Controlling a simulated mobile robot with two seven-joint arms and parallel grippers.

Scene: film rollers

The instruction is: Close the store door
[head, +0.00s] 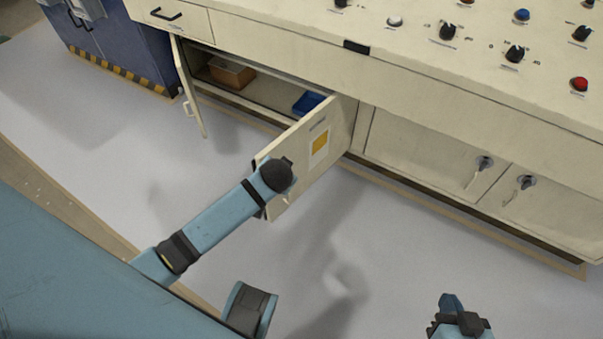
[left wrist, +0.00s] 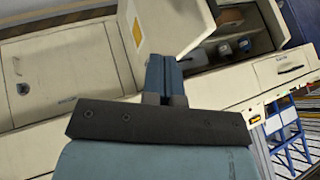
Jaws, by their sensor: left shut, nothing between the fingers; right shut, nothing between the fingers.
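The store cabinet's two cream doors stand open in the head view. The left door (head: 190,88) has a handle. The right door (head: 330,127) carries a yellow label and swings out toward me; it also shows in the left wrist view (left wrist: 178,27). My left arm reaches to the right door's outer end; its gripper is hidden there in the head view. In the left wrist view my left gripper (left wrist: 165,62) is shut and empty, overlapping the door's edge; contact cannot be told. My right gripper (head: 452,303) is shut and empty, low right, away from the cabinet.
Inside the cabinet are a brown box (head: 231,73) and a blue bin (head: 308,103). Closed panels with locks (head: 484,163) lie to the right, under a console top with knobs. A blue cabinet (head: 115,45) stands at the back left. The floor before the cabinet is clear.

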